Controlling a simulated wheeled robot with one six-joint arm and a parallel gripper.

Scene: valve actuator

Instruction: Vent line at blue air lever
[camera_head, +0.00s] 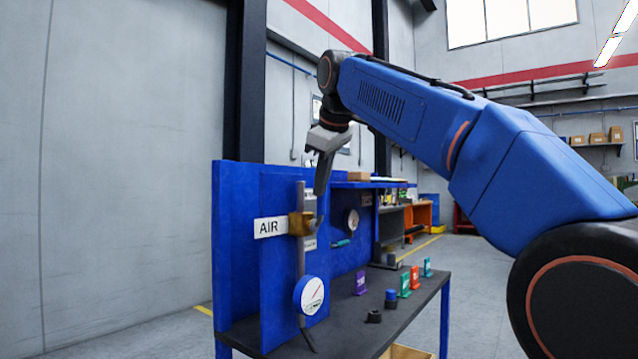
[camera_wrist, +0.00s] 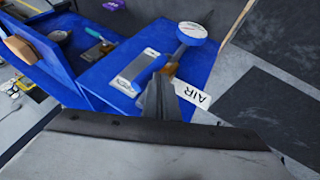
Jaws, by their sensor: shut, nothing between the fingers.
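The white AIR label (camera_head: 270,227) is on the blue panel (camera_head: 236,270), beside a brass valve body (camera_head: 300,224) on a vertical grey pipe. A white-faced gauge (camera_head: 311,295) sits lower on that pipe. My gripper (camera_head: 320,190) points down just above and right of the valve, its fingers shut and empty. In the wrist view the shut fingers (camera_wrist: 160,92) overlap the valve area, next to the AIR label (camera_wrist: 191,93). The fingers hide part of the valve there.
A second gauge (camera_head: 351,220) and a teal handle (camera_head: 341,243) are farther along the panel. The dark bench top (camera_head: 345,335) carries several small coloured tags and caps. Floor to the left is clear.

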